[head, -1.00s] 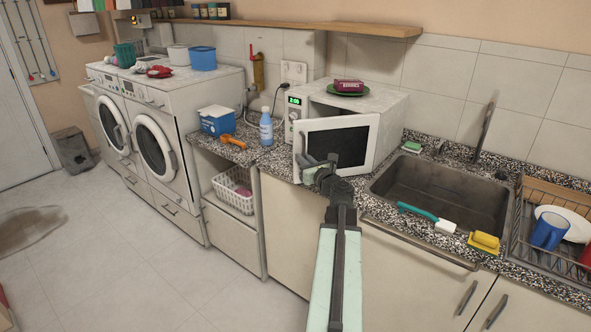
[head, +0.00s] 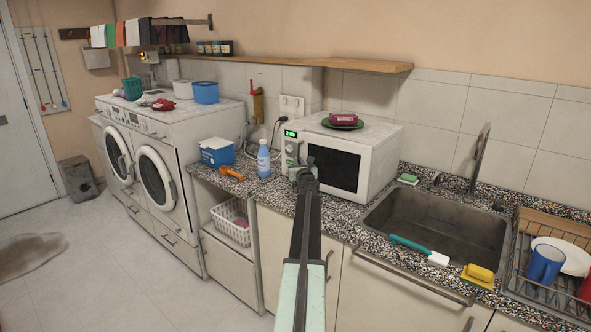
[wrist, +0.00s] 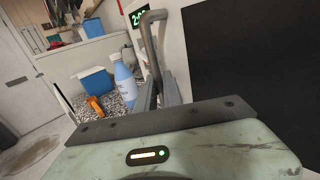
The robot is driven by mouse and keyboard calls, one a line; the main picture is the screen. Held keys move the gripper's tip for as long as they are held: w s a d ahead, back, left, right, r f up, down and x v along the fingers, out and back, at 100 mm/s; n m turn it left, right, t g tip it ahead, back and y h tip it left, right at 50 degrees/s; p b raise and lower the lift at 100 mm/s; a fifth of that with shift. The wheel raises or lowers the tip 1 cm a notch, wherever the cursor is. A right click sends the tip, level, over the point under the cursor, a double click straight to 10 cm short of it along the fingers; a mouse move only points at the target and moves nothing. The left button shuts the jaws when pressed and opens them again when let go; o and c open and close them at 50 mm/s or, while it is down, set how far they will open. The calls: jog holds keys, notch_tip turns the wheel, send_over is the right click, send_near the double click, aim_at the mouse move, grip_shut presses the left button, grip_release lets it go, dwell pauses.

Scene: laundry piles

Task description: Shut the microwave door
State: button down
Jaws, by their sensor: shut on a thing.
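The white microwave (head: 383,150) stands on the speckled counter left of the sink. Its door (head: 338,168), with a dark window, lies flush or nearly flush with the front; I see no clear gap. My gripper (head: 304,172) is at the left edge of the door, covering its lower left part in the head view. In the wrist view my gripper (wrist: 163,88) is shut on the grey door handle (wrist: 151,38), which rises from between the fingers. The door's dark window (wrist: 255,65) fills the right of that view.
A green plate (head: 343,126) with a dark red packet sits on the microwave. A blue bottle (head: 263,158), a blue box (head: 217,152) and an orange tool (head: 231,173) are on the counter to the left. The sink (head: 435,225) is to the right.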

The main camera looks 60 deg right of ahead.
jog(key=d, duration=0.2)
jog(key=shift+w+d, duration=0.1)
jog(key=shift+d, duration=0.3)
jog(key=c, duration=1.8)
grip_release()
jog(key=v, duration=0.8)
